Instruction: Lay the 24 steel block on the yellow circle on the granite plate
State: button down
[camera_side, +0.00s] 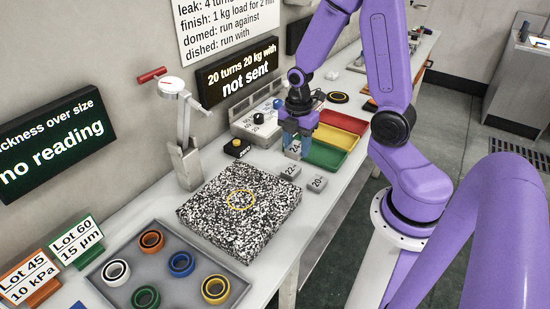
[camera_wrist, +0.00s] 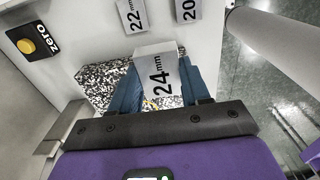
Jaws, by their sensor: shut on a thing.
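The 24 steel block (camera_wrist: 162,76) is pale grey with "24 mm" on its face in the wrist view. In the side view it (camera_side: 295,151) shows partly between the fingers. My gripper (camera_side: 293,142) is shut on it, with a blue finger on each side in the wrist view (camera_wrist: 160,85). The block appears raised above the bench, behind the 22 block in the side view. The speckled granite plate (camera_side: 215,221) lies to the lower left, apart from my gripper. Its yellow circle (camera_side: 241,209) is bare in the side view.
The 22 block (camera_side: 290,171) and 20 block (camera_side: 317,183) stand beside the plate's far right corner. A yellow zero button (camera_side: 238,147) and a gauge stand (camera_side: 185,150) are behind the plate. Coloured trays (camera_side: 322,156) lie beyond my gripper. A ring tray (camera_side: 190,290) is in front.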

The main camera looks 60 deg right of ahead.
jog(key=s+a+r, duration=0.3)
jog(key=a, duration=0.4)
jog(key=s+a+r, duration=0.2)
jog(key=s+a, duration=0.1)
jog(key=a, duration=0.4)
send_over(241, 200)
notch_tip(241, 200, down, 10)
jog(key=shift+r, duration=0.25)
jog(key=shift+w+f, duration=0.1)
jog(key=shift+f, duration=1.55)
jog(key=shift+f, duration=0.15)
jog(key=c, duration=0.5)
grip_release()
